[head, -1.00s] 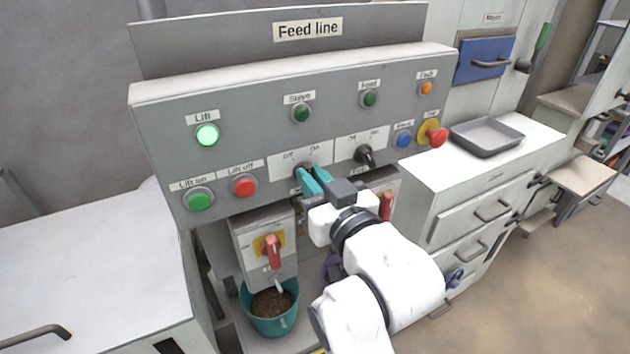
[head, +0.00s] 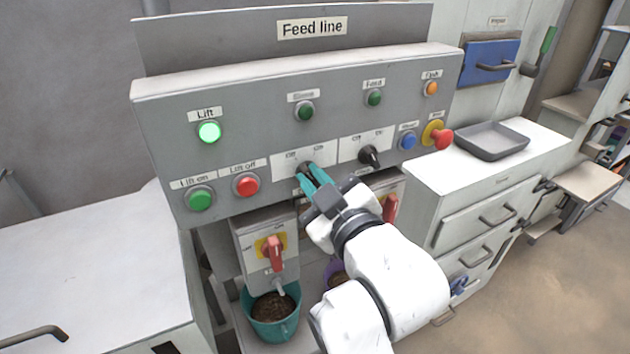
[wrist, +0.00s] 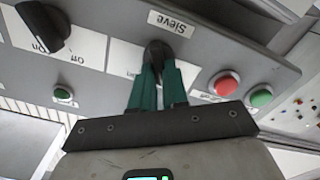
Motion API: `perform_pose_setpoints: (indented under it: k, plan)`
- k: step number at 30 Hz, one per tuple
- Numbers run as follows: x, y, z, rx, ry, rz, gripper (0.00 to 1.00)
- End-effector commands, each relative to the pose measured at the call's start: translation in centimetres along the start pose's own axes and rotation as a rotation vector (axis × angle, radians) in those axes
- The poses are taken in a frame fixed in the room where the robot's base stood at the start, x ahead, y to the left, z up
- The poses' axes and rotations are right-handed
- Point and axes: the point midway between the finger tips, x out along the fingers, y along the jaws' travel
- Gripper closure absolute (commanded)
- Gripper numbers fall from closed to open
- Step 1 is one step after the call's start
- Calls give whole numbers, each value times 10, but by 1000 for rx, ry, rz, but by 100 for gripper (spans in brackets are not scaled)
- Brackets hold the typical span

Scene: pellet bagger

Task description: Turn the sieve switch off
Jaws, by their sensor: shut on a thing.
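The sieve switch is a black rotary knob (wrist: 157,52) under the Off and On marks on the grey panel (head: 160,110). In the head view, its top (head: 304,168) shows just past my fingertips. My gripper (head: 309,180) has teal fingers shut on the knob; the wrist view shows the fingers (wrist: 158,72) on either side of it. The knob's pointer direction is mostly hidden by the fingers. The Sieve lamp (head: 305,111) above it is dark green and looks unlit. A Sieve label (wrist: 171,23) shows upside down in the wrist view.
A second black knob (head: 369,156) is just right of my gripper. The green Lift on button (head: 200,199), red Lift off button (head: 246,185), blue button (head: 408,140) and red emergency stop (head: 441,137) are nearby. Red-handled valves (head: 274,252) and a teal bucket (head: 272,326) are below.

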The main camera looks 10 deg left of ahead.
Motion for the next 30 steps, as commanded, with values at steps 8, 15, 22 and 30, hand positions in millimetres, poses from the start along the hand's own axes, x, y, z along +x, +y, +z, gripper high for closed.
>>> perform_pose_setpoints:
  k: [8,15,22,30]
  plan:
    - [0,0,0,-5,-1,0,100]
    - [0,0,0,-4,-1,0,70]
    - [0,0,0,-3,0,0,61]
    - [-12,-1,2,-1,0,1,61]
